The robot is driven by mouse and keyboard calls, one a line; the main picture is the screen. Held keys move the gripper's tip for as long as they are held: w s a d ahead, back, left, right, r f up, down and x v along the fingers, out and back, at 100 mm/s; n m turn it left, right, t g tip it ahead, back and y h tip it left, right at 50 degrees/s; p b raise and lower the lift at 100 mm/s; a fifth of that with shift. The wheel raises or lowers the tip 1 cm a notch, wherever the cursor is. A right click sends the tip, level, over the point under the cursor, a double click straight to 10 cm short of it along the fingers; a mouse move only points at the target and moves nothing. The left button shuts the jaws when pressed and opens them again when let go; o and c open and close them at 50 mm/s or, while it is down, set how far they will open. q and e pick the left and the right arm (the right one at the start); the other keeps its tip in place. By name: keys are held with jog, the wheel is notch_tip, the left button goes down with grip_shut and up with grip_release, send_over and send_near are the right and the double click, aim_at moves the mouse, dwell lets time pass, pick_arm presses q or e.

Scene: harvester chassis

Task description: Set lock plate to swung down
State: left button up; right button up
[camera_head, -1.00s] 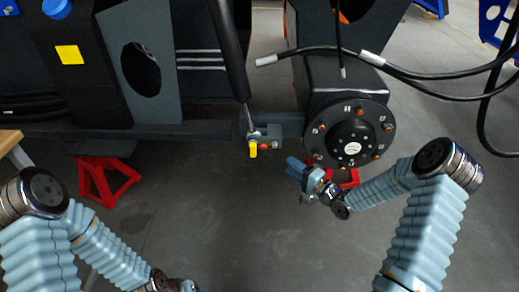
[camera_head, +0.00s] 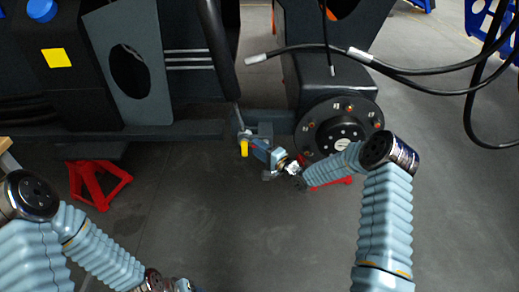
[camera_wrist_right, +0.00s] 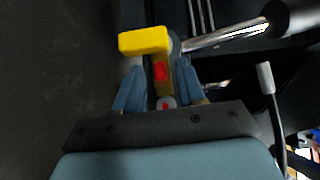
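The lock plate (camera_head: 244,148) is a small yellow piece by the lower end of the cylinder rod, under the chassis beam. In the right wrist view, the yellow plate (camera_wrist_right: 143,41) shows a wide bar with a narrower part bearing a red patch. My right gripper (camera_head: 257,149) is close beside it. Its blue fingers (camera_wrist_right: 163,78) stand apart on both sides of the narrower part; contact cannot be made out. The wide bar lies beyond the fingertips. My left gripper (camera_head: 172,286) is at the bottom edge, its fingers mostly cut off.
The dark cylinder (camera_head: 218,50) and its rod come down from above to the plate. A round bolted hub (camera_head: 340,125) is just right of my right gripper. Black hoses (camera_head: 420,80) hang at upper right. A red stand (camera_head: 97,182) is at left. The floor below is clear.

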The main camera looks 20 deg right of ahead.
grip_shut()
jog(key=shift+f+n+g, duration=0.1)
jog(key=shift+n+g, duration=0.2)
jog(key=shift+s+d+f+n+g+h+b, duration=0.1)
jog(key=shift+d+f+n+g+h+b, duration=0.35)
jog(key=shift+n+g+h, duration=1)
jog(key=shift+s+d+f+n+g+h+b, duration=0.15)
jog(key=shift+n+g+h+b, duration=0.45)
jog(key=shift+n+h, duration=0.95)
jog(key=shift+d+f+n+g+h+b, duration=0.45)
jog(key=shift+n+g+h, duration=0.45)
jog(key=shift+h, duration=1.2)
jog(key=shift+r, duration=0.1)
